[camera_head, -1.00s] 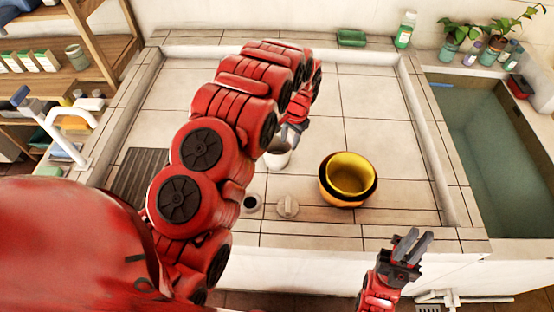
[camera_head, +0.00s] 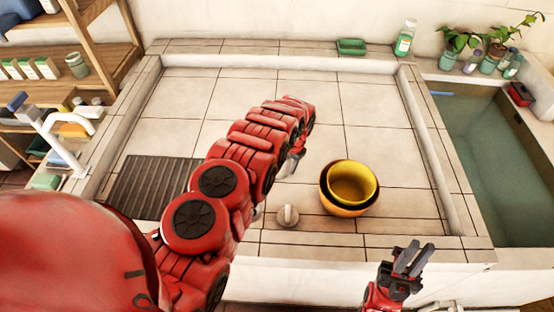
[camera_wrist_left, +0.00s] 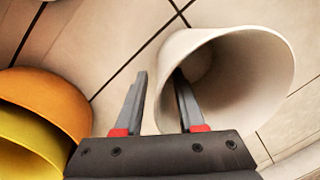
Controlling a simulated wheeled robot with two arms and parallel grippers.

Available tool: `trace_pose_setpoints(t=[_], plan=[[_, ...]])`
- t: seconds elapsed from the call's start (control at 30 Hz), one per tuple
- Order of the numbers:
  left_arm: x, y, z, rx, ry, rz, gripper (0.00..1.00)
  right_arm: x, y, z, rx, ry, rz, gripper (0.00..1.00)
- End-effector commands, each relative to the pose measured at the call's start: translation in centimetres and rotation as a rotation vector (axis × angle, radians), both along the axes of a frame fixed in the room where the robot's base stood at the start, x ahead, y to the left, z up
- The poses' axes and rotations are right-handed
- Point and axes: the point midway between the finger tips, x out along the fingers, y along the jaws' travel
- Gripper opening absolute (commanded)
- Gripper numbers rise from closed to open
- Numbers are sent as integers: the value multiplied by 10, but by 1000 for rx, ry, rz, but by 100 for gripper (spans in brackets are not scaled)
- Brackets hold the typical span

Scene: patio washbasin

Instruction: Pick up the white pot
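The white pot (camera_wrist_left: 255,85) shows in the left wrist view with its round mouth towards the camera. In the head view my left arm hides most or all of it. My left gripper (camera_wrist_left: 160,75) is open at the pot's rim, with one finger inside the mouth and the other outside the wall. A gap shows between the fingers, so a firm hold is not visible. In the head view the left gripper (camera_head: 296,156) is low over the tiled basin, partly hidden. My right gripper (camera_head: 412,256) is open and empty in front of the basin.
Nested yellow and orange bowls (camera_head: 348,188) stand close right of the left gripper. A round pale knob-like object (camera_head: 287,215) lies nearer the front edge. A dark ribbed mat (camera_head: 152,186) is at left. The tiled floor behind is clear. A water trough (camera_head: 490,150) is at right.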

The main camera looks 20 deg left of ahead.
Motion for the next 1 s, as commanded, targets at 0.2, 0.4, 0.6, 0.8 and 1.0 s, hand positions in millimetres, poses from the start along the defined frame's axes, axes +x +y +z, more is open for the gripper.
trace_pose_setpoints(t=[0.2, 0.4, 0.6, 0.8, 1.0], plan=[[0, 1, -9, 0, 0, 0, 39, 0, 0, 3, 0, 0, 0, 16], [0, 1, -9, 0, 0, 0, 39, 0, 0, 3, 0, 0, 0, 16], [0, 1, -9, 0, 0, 0, 6, 0, 0, 2, 0, 0, 0, 16], [0, 1, -9, 0, 0, 0, 0, 0, 0, 2, 0, 0, 0, 16], [0, 1, -9, 1, 0, 0, 0, 0, 0, 3, 0, 0, 0, 16]])
